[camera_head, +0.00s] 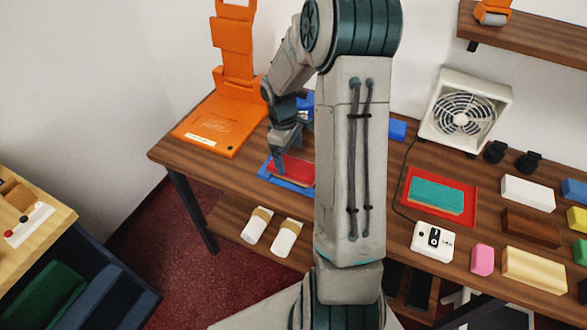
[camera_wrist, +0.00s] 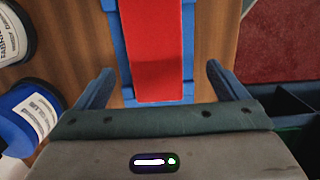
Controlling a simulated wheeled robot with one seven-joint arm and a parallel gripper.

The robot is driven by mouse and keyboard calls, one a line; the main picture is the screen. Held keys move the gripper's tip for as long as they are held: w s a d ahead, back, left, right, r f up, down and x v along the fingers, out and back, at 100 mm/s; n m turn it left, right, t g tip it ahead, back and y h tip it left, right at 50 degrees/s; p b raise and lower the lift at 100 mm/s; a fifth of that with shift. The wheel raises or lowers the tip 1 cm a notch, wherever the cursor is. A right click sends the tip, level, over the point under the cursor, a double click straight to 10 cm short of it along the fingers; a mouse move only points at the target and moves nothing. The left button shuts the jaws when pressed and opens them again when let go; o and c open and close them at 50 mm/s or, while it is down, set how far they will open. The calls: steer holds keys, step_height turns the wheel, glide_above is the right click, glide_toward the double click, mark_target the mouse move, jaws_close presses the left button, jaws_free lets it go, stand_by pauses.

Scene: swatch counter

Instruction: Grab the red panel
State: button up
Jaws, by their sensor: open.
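The red panel (camera_head: 293,171) lies on a blue tray (camera_head: 268,177) on the wooden counter, left of my arm in the head view. My arm hides part of the tray. In the wrist view the red panel (camera_wrist: 152,50) lies lengthwise, with the blue tray (camera_wrist: 188,60) showing along its sides and near end. My gripper (camera_wrist: 152,85) is open, one finger to each side of the panel's near end, with clear gaps. The gripper also shows in the head view (camera_head: 279,158), close to the panel's left end. I cannot tell its exact height above the panel.
An orange stand (camera_head: 215,122) is at the counter's left. A red tray (camera_head: 472,202) with a teal panel (camera_head: 437,194), a fan (camera_head: 461,117) and several coloured blocks are to the right. Labelled containers (camera_wrist: 28,118) stand left in the wrist view.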

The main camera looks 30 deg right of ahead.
mark_target(293, 166)
steer(key=shift+s+d+f+p, duration=0.1)
steer(key=shift+d+f+p, duration=0.1)
steer(key=shift+f, duration=0.7)
steer(key=shift+w+d+f+p, duration=0.1)
steer(key=shift+d+f+p, duration=0.1)
steer(key=shift+f, duration=0.7)
steer(key=shift+s+d+f+p, duration=0.1)
steer(key=shift+f+p, duration=0.1)
steer(key=shift+f, duration=0.7)
steer(key=c, duration=1.1)
